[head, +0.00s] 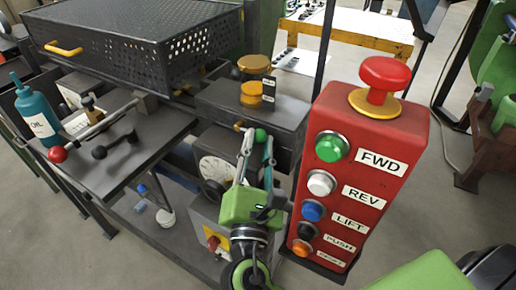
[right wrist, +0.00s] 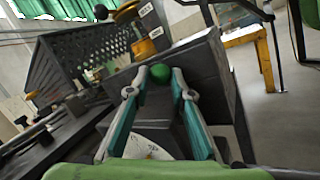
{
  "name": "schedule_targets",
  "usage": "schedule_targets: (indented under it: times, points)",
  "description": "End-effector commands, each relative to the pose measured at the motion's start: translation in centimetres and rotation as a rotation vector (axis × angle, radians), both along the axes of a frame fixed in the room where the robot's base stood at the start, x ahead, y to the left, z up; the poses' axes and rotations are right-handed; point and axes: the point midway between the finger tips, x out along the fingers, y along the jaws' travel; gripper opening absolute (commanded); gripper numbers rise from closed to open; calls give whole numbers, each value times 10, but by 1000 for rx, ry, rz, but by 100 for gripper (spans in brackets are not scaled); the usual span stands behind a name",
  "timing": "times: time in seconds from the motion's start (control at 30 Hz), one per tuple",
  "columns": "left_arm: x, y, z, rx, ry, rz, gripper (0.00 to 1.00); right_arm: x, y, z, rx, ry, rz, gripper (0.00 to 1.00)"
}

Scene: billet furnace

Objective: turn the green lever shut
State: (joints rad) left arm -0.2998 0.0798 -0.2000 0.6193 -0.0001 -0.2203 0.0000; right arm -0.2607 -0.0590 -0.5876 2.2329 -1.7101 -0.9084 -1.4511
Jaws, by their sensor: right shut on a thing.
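The green lever shows as a round green knob (head: 261,135) at the front of a dark box in the head view. The knob (right wrist: 161,73) also shows in the right wrist view, between my fingertips. My right gripper (head: 258,136) reaches up to it from below, its two teal-padded fingers on either side of the knob. In the right wrist view my right gripper (right wrist: 161,78) is shut on the knob. The lever's arm behind the knob is hidden. My left gripper is in neither view.
A red button box (head: 379,122) stands close to the right of my gripper. A dark box with a yellow cap (head: 252,92) lies behind the knob. A white dial (head: 216,170) is below left. A red-knobbed lever (head: 58,154) and a teal oil bottle (head: 37,113) are at left.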

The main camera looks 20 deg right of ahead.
Motion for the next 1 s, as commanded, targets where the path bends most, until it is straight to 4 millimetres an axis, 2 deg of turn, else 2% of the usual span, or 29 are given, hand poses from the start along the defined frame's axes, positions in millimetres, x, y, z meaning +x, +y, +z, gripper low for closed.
schedule_targets:
  times: [0.17, 0.2, 0.23, 0.53, 0.67, 0.77, 1.0]
  points:
    - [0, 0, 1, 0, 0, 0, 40, 0, 0, 1, 0, 0, 0, 0]
    - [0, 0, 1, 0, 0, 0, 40, 0, 0, 1, 0, 0, 0, 24]
    - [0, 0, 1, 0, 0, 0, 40, 0, 0, 1, 0, 0, 0, 28]
    - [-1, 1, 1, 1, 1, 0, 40, 0, 0, 0, -1, 1, 0, 28]
    - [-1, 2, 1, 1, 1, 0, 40, -7, 3, -2, -1, 3, 0, 28]
    - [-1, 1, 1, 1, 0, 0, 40, -20, 11, -6, 0, 5, 2, 28]
    - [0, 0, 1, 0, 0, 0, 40, -65, 34, -18, -1, 6, 3, 28]
